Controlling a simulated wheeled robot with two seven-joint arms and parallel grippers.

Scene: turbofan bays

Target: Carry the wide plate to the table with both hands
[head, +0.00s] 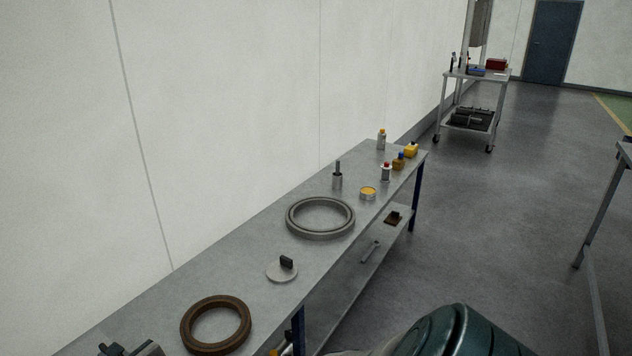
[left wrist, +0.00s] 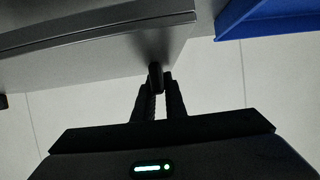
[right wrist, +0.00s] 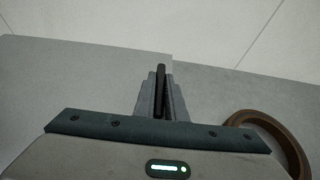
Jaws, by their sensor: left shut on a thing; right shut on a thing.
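The wide plate is not clearly seen in the head view. In the right wrist view a flat grey panel (right wrist: 80,75), which looks like the plate, fills the left side. My right gripper (right wrist: 161,82) is shut on a thin dark upright piece at this panel's right edge. In the left wrist view a grey sheet (left wrist: 90,55) spans the upper left. My left gripper (left wrist: 160,82) is shut on a small dark piece by that sheet. The table is a long grey bench (head: 250,245) along the wall.
The bench carries a brown ring (head: 187,331), a grey ring (head: 290,222), a disc with a dark block (head: 274,274), a yellow-topped tin (head: 368,193) and several bottles. A cart (head: 478,76) stands far back. Another table (head: 597,205) is at right. The floor between is clear.

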